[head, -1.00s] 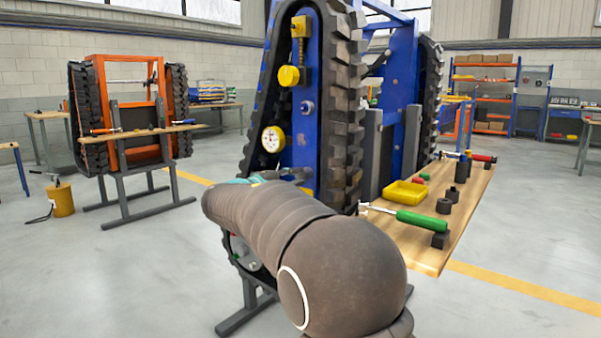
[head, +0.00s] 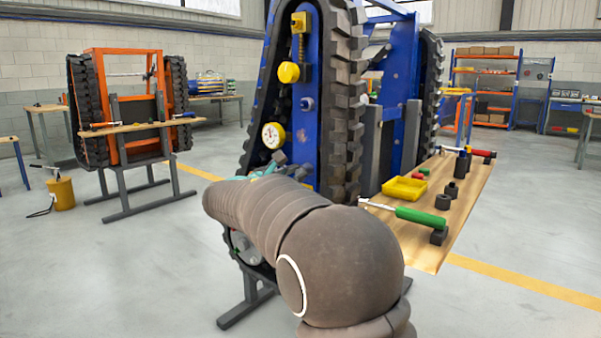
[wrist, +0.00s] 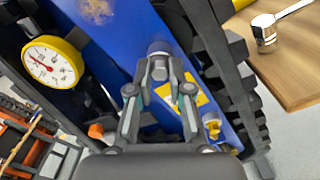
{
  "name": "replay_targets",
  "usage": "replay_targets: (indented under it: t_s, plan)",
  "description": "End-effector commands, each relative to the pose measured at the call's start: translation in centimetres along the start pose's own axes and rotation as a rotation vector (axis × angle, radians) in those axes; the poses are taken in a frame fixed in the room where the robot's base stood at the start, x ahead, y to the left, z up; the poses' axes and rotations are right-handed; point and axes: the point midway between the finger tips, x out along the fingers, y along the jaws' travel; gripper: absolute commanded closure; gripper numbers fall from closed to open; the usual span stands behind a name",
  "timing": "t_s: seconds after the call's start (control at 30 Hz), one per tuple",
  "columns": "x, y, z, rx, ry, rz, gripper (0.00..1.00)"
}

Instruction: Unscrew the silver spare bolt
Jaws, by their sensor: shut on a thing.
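The silver spare bolt (wrist: 158,47) shows at the upper middle of the wrist view, on the blue side plate (wrist: 120,40) of the tracked carrier. My gripper (wrist: 159,72) is shut on it, with the fingertips around its near end. The fingers cover most of the bolt, so I cannot tell how far it stands out of the plate. In the head view my gripper (head: 277,165) is at the blue carrier (head: 309,140), below and right of the dial gauge. My own arm hides the bolt there.
The yellow-rimmed dial gauge (wrist: 54,63) is left of my gripper, and a brass fitting (wrist: 212,126) is at the lower right. The black track (head: 344,110) runs close on the right. A wooden bench (head: 430,257) holds a yellow tray (head: 404,189) and a green-handled tool (head: 420,217).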

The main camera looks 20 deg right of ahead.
Motion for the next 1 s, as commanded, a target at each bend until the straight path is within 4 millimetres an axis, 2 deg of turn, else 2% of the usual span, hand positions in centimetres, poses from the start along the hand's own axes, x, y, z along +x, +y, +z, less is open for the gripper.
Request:
replay_targets:
  t_s: [0.13, 0.17, 0.2, 0.23, 0.57, 1.0]
  plan:
    - [0.06, 0.01, 0.08, 0.001, -0.001, 0.0, 1.0]
    - [0.06, 0.01, 0.08, 0.002, -0.001, 0.0, 0.79]
    - [0.06, 0.01, 0.07, 0.002, -0.001, 0.0, 0.69]
    - [0.05, 0.01, 0.07, 0.002, -0.001, 0.0, 0.65]
    - [-0.05, -0.11, -0.26, 0.025, 0.0, 0.001, 0.65]
    - [-0.01, -0.48, -0.74, 0.467, 0.0, 0.001, 0.65]
